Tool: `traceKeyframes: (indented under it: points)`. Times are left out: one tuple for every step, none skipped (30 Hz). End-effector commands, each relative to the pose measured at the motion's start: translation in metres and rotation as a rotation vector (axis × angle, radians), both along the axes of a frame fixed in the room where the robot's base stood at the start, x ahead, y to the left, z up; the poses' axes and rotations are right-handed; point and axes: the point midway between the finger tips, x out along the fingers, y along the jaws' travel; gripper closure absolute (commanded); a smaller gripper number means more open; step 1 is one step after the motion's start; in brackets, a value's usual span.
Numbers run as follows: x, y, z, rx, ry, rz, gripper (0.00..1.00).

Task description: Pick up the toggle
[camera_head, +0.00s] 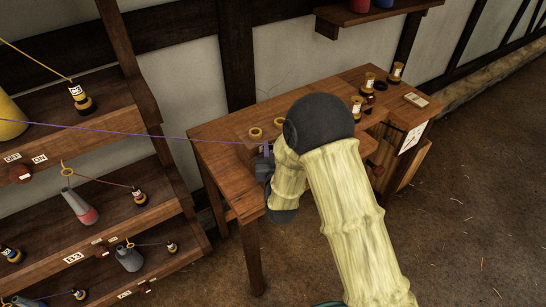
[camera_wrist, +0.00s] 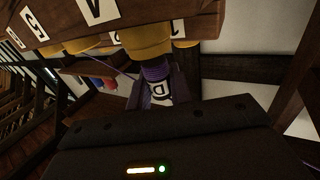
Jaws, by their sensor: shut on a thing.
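My gripper (camera_wrist: 162,98) is shut on the toggle (camera_wrist: 158,88), a small dark piece with purple winding and a white label bearing a black letter. In the wrist view the toggle sits between my fingers, just by the yellow pieces under a wooden edge. In the head view my gripper (camera_head: 264,164) is at the front left part of the wooden bench (camera_head: 222,135), mostly hidden by my arm. A purple line (camera_head: 130,131) runs from the left to it. I cannot tell whether the toggle touches the bench.
A stepped wooden rack (camera_head: 150,211) at left holds several labelled toggles, grey cones and lines. On the bench stand yellow rings (camera_head: 255,133), several labelled toggles (camera_head: 368,82) and a card (camera_head: 416,100). A wall shelf (camera_head: 385,14) hangs above. The floor at right is open.

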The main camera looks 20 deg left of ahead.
Motion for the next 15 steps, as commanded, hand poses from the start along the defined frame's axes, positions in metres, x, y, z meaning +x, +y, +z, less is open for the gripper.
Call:
traceKeyframes:
  points:
    - [0.0,0.0,0.0,0.0,0.0,0.001,1.0]
    - [0.0,0.0,0.0,0.0,0.0,0.001,1.0]
    - [0.0,0.0,0.001,0.0,0.0,0.0,1.0]
    - [0.0,0.0,0.001,0.0,-0.001,0.0,1.0]
    - [0.0,0.0,0.003,0.0,-0.001,0.0,1.0]
    - [0.0,0.0,0.005,0.002,-0.001,0.0,1.0]
    - [0.0,0.0,0.007,0.002,-0.002,0.0,1.0]
    - [0.0,0.0,0.009,0.002,-0.002,0.0,1.0]
    - [0.0,0.0,0.012,0.002,-0.002,0.0,1.0]
    - [0.0,0.0,0.016,0.002,-0.002,0.0,1.0]
    - [0.0,0.0,0.02,0.002,-0.003,0.0,1.0]
    - [0.0,0.0,0.026,0.002,-0.003,0.0,1.0]
    - [0.0,0.0,0.03,0.002,-0.003,0.0,1.0]
    - [0.0,0.0,0.035,0.002,-0.003,0.0,1.0]
    - [0.0,0.0,0.043,0.004,-0.004,-0.001,1.0]
